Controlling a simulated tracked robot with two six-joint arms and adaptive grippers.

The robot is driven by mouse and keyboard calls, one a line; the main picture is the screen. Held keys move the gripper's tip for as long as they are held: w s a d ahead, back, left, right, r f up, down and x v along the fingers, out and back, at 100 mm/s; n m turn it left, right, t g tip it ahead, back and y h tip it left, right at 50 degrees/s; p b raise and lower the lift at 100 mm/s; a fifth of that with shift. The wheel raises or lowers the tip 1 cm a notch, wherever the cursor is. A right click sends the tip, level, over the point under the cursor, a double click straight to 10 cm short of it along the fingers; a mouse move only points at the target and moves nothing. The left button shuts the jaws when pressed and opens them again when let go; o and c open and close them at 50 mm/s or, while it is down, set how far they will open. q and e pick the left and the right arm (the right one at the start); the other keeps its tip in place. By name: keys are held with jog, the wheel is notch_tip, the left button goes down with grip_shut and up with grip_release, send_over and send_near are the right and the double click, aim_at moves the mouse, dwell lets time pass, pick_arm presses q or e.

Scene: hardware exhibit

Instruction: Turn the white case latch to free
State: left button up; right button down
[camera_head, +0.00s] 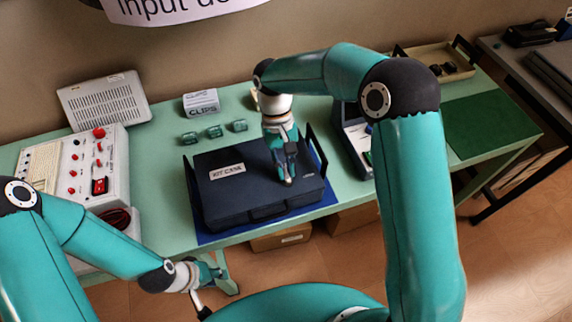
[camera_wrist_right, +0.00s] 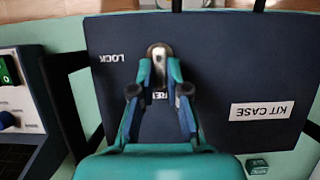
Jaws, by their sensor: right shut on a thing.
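The dark blue case, labelled KIT CASE (camera_head: 240,200), lies shut on a blue mat (camera_head: 207,238) on the green table. Its lid fills much of the right wrist view (camera_wrist_right: 220,70). The pale metal latch (camera_wrist_right: 158,50) sits on the lid, between my right gripper's fingertips (camera_wrist_right: 159,75). A LOCK label (camera_wrist_right: 110,58) is beside it, and a partly covered label (camera_wrist_right: 160,95), seemingly FREE, lies between the fingers.
A control box with red knobs (camera_head: 85,165) stands at the left.

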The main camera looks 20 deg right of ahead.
dwell(0.4)
jog(key=c, duration=1.2)
grip_release()
jog(key=shift+o, duration=0.2)
jog(key=v, duration=1.2)
jog(key=shift+s, duration=0.1)
